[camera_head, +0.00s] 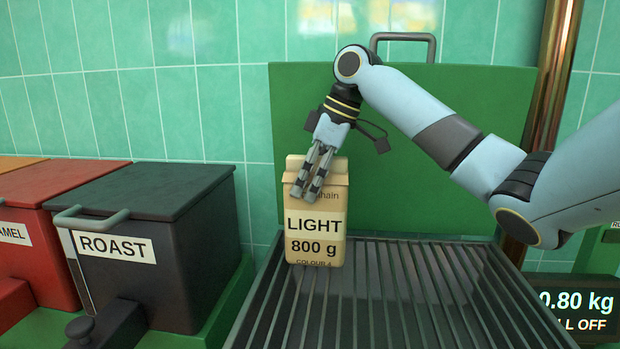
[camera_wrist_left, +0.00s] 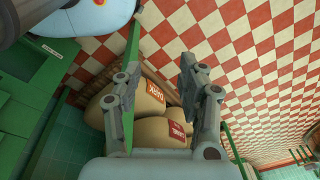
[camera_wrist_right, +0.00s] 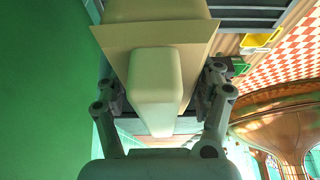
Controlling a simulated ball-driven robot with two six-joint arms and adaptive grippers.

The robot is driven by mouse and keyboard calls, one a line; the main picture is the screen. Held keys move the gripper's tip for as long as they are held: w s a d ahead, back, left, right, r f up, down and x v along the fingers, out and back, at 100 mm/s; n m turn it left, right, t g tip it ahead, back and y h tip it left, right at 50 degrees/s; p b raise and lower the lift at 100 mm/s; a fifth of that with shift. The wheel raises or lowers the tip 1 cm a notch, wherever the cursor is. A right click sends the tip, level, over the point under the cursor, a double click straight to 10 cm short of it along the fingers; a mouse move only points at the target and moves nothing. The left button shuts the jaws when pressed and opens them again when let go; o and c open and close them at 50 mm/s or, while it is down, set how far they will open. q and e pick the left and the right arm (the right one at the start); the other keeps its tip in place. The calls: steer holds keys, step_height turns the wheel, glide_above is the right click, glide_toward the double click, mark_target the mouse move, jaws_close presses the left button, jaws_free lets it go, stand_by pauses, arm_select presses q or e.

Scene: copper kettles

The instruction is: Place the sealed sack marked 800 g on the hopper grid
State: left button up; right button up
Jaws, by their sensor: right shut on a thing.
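The tan sack marked LIGHT 800 g (camera_head: 317,235) is upright at the back left of the hopper grid (camera_head: 410,295). Its base appears to meet the bars, though a small gap cannot be ruled out. My right gripper (camera_head: 312,190) comes from above and is shut on the sack's folded top. In the right wrist view, the sack (camera_wrist_right: 157,82) sits between the fingers. My left gripper (camera_wrist_left: 159,72) shows only in its wrist view, with its fingers apart and nothing between them. Beyond it are tan sacks (camera_wrist_left: 152,98), one labelled DARK.
A raised green lid (camera_head: 440,130) stands behind the grid. A dark bin labelled ROAST (camera_head: 150,245) and a red bin (camera_head: 45,235) are at left. A display (camera_head: 575,310) at right reads 0.80 kg. The grid's middle and right are clear.

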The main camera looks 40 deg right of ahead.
steer(key=o, duration=1.4)
arm_select(q)
steer(key=shift+s+a, duration=0.15)
steer(key=shift+s, duration=0.45)
arm_select(e)
steer(key=o, duration=0.4)
steer(key=shift+c, duration=0.2)
arm_select(q)
step_height(320, 180, down, 3)
steer(key=b, duration=0.3)
steer(key=shift+f, duration=0.2)
arm_select(e)
steer(key=v, duration=1.2)
arm_select(q)
steer(key=shift+a, duration=0.1)
arm_select(e)
steer(key=shift+a, duration=0.1)
